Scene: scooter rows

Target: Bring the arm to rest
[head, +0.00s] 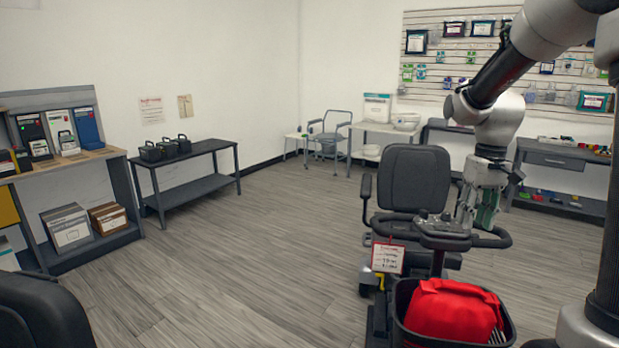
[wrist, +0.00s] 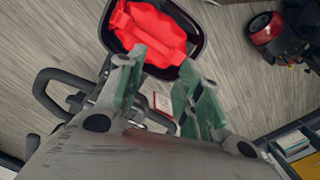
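My gripper (head: 482,212) hangs fingers-down at the end of my arm, beside the scooter's handlebar in the head view. In the wrist view its two green-padded fingers (wrist: 161,72) stand apart with nothing between them. A mobility scooter with a black seat (head: 414,178) stands on the floor. Its dark front basket (head: 400,322) holds a red bag (head: 450,310). The bag also shows in the wrist view (wrist: 150,30), beyond the fingertips. I cannot tell how close the fingers are to the handlebar (head: 445,240).
A tag (head: 387,258) hangs at the scooter's front. A dark shelf table (head: 190,156) with black cases and a display shelf (head: 60,170) stand left. A bench (head: 560,160) and slatted wall (head: 460,50) are behind my arm. Open floor (head: 240,250) lies left of the scooter.

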